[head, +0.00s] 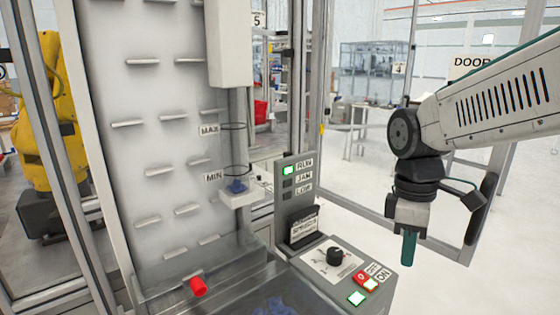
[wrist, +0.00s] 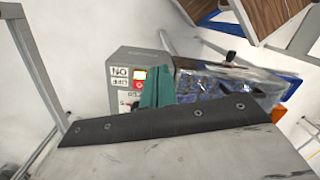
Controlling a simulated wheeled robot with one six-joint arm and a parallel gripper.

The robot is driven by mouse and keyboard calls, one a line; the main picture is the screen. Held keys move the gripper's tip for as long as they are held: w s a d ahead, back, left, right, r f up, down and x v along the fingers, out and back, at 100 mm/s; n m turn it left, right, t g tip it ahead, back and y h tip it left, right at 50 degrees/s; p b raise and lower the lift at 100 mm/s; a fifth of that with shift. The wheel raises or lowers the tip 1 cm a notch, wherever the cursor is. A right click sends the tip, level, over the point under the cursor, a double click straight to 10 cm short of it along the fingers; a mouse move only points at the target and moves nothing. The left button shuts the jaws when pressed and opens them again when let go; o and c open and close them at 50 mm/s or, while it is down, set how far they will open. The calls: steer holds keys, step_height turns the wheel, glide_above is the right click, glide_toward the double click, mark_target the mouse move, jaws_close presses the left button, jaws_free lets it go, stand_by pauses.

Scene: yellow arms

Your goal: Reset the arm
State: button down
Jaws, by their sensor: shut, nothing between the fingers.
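My gripper (head: 409,248) hangs pointing down at the right of the head view, its teal fingers shut with nothing between them. It is in the air, to the right of and apart from the control box (head: 335,265). The teal fingers also show in the wrist view (wrist: 155,88), in front of the box. My white arm reaches in from the upper right. The box carries a black knob (head: 335,256), a red button and lit white buttons (head: 356,298).
A tall panel with several pegs (head: 160,110) stands at the left, with a red knob (head: 198,287) at its foot. An indicator post (head: 295,190) has its top light lit green. A yellow robot arm (head: 60,120) stands far left. Metal frame posts stand behind my gripper. The floor at right is clear.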

steer(key=s+d+m+t, duration=0.2)
steer(key=s+d+m, duration=0.2)
steer(key=s+m, duration=0.7)
steer(key=s, duration=0.4)
steer(key=shift+r+m+t+y, duration=0.3)
steer(key=shift+m+t, duration=0.1)
